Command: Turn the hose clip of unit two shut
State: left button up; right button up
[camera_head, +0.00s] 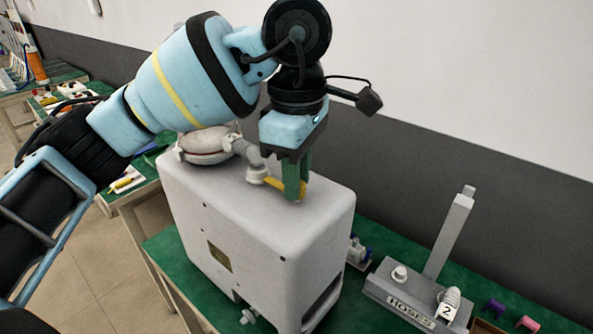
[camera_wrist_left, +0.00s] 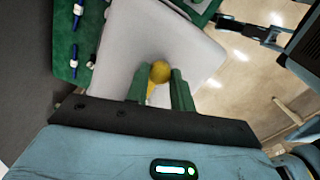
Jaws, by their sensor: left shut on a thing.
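A white canister pump unit (camera_head: 255,225) stands on the green bench, with a round grey lid (camera_head: 205,143) and a hose fitting (camera_head: 257,172) on top. The hose clip's yellow lever (camera_head: 276,184) sticks out from the fitting. My left gripper (camera_head: 295,190) points down over the top of the unit with its green fingers shut on this lever. In the left wrist view the lever's round yellow end (camera_wrist_left: 160,71) shows between the fingertips (camera_wrist_left: 158,84). The fingers partly hide the lever. My right gripper is not in view.
A grey stand marked HOSES (camera_head: 415,300) with a "2" tag (camera_head: 446,311) and an upright post is on the bench to the right. Small purple (camera_head: 494,307) and pink (camera_head: 528,323) pieces lie beyond it. A wall runs behind the bench.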

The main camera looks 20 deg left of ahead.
pick_arm(q)
jog(key=shift+m, duration=0.3)
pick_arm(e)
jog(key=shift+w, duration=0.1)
pick_arm(q)
jog(key=o, duration=1)
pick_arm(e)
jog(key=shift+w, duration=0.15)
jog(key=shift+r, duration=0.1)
pick_arm(q)
notch_tip(320, 180, up, 7)
jog(key=shift+f+p, duration=0.1)
jog(key=shift+p, duration=0.45)
jog(key=shift+r, duration=0.5)
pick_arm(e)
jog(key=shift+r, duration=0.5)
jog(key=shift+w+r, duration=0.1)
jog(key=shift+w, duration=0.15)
pick_arm(q)
jog(key=shift+s+f, duration=0.1)
